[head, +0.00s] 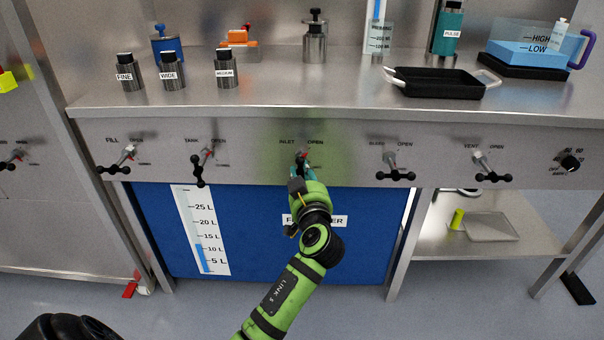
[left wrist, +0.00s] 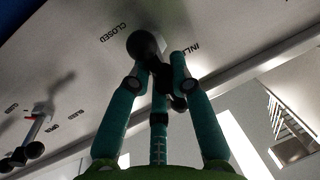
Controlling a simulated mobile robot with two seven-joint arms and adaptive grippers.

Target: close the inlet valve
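The inlet valve (head: 301,156) sits on the steel front panel under the INLET and OPEN labels. Its red part shows just above my left gripper (head: 305,170), which hides most of the handle. In the left wrist view, the three green fingers of my left gripper (left wrist: 158,85) converge around the black-knobbed inlet handle (left wrist: 146,46). The fingertips appear to touch it. The CLOSED label (left wrist: 114,32) is readable to the left of the knob, and the INLET label is partly covered. My right gripper is out of view.
The tank valve (head: 204,162) is to the left and another valve (head: 394,168) to the right, both with projecting black-knobbed handles. The vent valve (head: 487,168) is further right. The bench top (head: 350,84) above holds labelled cylinders and a black tray (head: 438,84).

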